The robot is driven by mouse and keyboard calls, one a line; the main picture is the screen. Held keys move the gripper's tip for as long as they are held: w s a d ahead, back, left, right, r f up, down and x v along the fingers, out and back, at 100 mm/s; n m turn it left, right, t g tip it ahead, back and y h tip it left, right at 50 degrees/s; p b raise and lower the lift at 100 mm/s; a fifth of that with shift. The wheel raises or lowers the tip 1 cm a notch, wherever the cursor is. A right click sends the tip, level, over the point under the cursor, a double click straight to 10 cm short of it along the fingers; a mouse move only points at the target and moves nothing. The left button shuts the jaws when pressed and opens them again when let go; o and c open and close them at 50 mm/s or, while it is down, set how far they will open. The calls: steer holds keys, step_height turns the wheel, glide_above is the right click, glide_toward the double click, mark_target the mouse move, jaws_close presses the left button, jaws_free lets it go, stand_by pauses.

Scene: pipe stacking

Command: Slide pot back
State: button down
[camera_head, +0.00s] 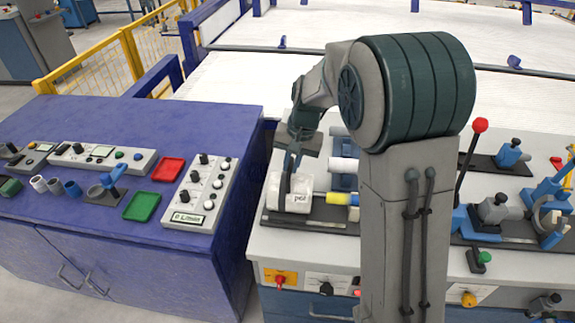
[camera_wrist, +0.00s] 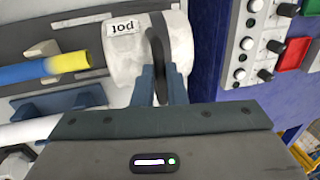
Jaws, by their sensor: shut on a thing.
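The pot (camera_head: 293,197) is a white cylinder with a black "pot" label, lying on a dark base plate (camera_head: 330,224) on the white bench. It also shows at the top of the wrist view (camera_wrist: 125,50), with a dark curved handle (camera_wrist: 158,48) on it. My gripper (camera_head: 290,162) reaches down over the pot from above. In the wrist view my gripper's blue fingers (camera_wrist: 160,88) are shut on the pot's dark handle. A yellow and blue rod (camera_head: 342,199) lies to the right of the pot; it also shows in the wrist view (camera_wrist: 45,68).
A blue table (camera_head: 120,120) on the left holds a control box (camera_head: 202,190), a red tray (camera_head: 168,169) and a green tray (camera_head: 142,206). A lever with a red knob (camera_head: 480,125) stands on the right. My arm hides the bench's middle.

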steer(key=shift+w+a+r, duration=0.1)
steer(key=shift+a, duration=0.1)
steer(key=c, duration=1.5)
jaws_free()
steer(key=shift+a, duration=0.15)
steer(key=d+r, duration=0.1)
steer(key=r, duration=0.3)
steer(key=d+r, duration=0.1)
steer(key=r, duration=0.8)
steer(key=shift+s+d+r+b, duration=0.25)
steer(key=shift+s+d+b, duration=0.05)
steer(key=shift+d+b, duration=0.1)
steer(key=shift+s, duration=0.1)
steer(key=s+d+f+t, duration=0.1)
steer(key=s+d+f, duration=0.1)
steer(key=s, duration=0.6)
steer(key=s+d+f+n+h, duration=0.1)
steer(key=s+d+f, duration=0.1)
steer(key=s, duration=0.5)
steer(key=s+d+f+n+t+h, duration=0.1)
steer(key=s+d+f, duration=0.2)
steer(key=s, duration=0.5)
steer(key=shift+s+d+t, duration=0.3)
steer(key=shift+d, duration=0.4)
